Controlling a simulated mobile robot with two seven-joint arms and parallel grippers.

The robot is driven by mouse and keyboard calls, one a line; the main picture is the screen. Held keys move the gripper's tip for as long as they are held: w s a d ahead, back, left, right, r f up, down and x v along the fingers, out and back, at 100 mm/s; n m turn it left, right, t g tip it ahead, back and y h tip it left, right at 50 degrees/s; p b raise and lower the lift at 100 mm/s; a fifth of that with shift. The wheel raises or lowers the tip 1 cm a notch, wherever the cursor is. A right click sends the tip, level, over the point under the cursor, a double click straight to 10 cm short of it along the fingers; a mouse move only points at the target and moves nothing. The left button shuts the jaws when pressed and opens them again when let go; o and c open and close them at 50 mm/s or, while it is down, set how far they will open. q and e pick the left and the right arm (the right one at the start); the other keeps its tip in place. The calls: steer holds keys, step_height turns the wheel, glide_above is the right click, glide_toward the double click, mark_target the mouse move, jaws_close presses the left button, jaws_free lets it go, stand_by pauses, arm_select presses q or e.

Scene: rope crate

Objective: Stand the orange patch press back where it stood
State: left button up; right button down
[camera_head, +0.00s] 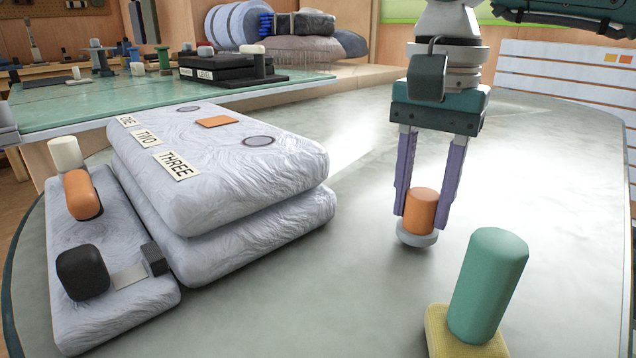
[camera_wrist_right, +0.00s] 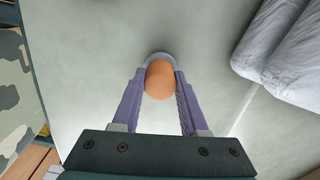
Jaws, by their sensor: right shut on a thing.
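The orange patch press (camera_head: 421,212) is an upright orange cylinder on a round grey foot. My right gripper (camera_head: 428,205) points down with its two purple fingers closed on the orange part from both sides. The press is at or just above the grey tabletop; I cannot tell if its foot touches. In the right wrist view the orange top (camera_wrist_right: 160,82) sits between the fingertips (camera_wrist_right: 160,80), with the grey foot showing beyond it. My left gripper is not in view.
A stack of grey wrapped slabs (camera_head: 240,185) labelled ONE, TWO, THREE lies left, beside a low grey pad (camera_head: 120,315) with an orange-handled tool (camera_head: 82,195) and a black-knobbed tool (camera_head: 83,272). A green cylinder (camera_head: 488,285) stands on a yellow block (camera_head: 455,335). Tabletop (camera_head: 350,290) between is clear.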

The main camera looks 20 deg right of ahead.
mark_target(424, 193)
steer(key=shift+f, duration=0.45)
steer(key=shift+c, duration=1.8)
jaws_free()
steer(key=shift+r, duration=0.1)
step_height(424, 193, up, 8)
steer(key=shift+r+p, duration=0.25)
steer(key=shift+p, duration=0.8)
steer(key=shift+r, duration=0.65)
